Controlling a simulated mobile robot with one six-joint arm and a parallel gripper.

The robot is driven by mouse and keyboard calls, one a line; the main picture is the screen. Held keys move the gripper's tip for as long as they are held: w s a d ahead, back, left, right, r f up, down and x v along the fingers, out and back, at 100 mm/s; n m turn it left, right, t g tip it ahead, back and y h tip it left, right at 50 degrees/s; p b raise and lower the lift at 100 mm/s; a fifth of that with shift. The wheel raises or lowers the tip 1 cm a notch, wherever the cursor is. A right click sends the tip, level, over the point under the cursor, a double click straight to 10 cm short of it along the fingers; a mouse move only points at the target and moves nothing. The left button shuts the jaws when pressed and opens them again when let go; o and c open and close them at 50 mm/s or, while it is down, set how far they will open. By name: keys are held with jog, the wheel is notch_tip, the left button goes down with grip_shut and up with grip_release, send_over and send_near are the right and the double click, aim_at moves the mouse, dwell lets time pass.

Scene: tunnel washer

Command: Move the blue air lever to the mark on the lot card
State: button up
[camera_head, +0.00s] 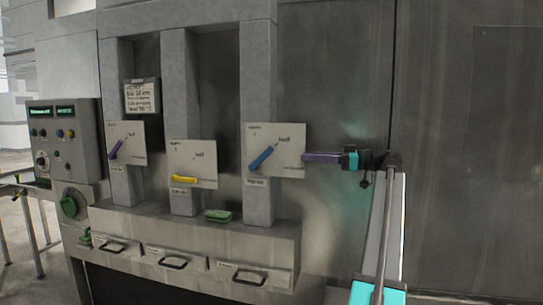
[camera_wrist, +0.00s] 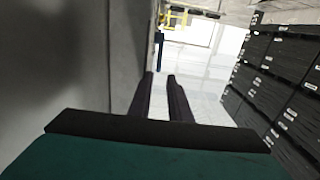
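The blue air lever (camera_head: 261,158) is on the rightmost white dial plate (camera_head: 290,135), slanting from lower left to upper right. A slim blue piece (camera_wrist: 158,45), possibly this lever seen edge-on, shows beyond my fingers in the wrist view. The lot card (camera_head: 142,97) hangs on the grey panel above the left levers; its writing is too small to read. My gripper (camera_head: 305,157) is to the right of the blue lever, its purple fingers pointing left towards it, apparently apart from it. In the wrist view, my gripper (camera_wrist: 160,76) has a gap between its fingers and nothing in it.
A purple lever (camera_head: 116,149) and a yellow lever (camera_head: 184,179) are on the plates to the left. A green object (camera_head: 217,215) sits on the ledge below. A control box (camera_head: 65,140) stands at far left. Dark stacked crates (camera_wrist: 280,80) are at right in the wrist view.

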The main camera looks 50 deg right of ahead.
dwell(0.3)
jog(key=p, duration=0.5)
send_near(261, 161)
jog(key=w+a+r, duration=0.2)
jog(key=w, duration=0.2)
jog(key=shift+w+a, duration=0.2)
jog(key=shift+w, duration=0.65)
grip_shut()
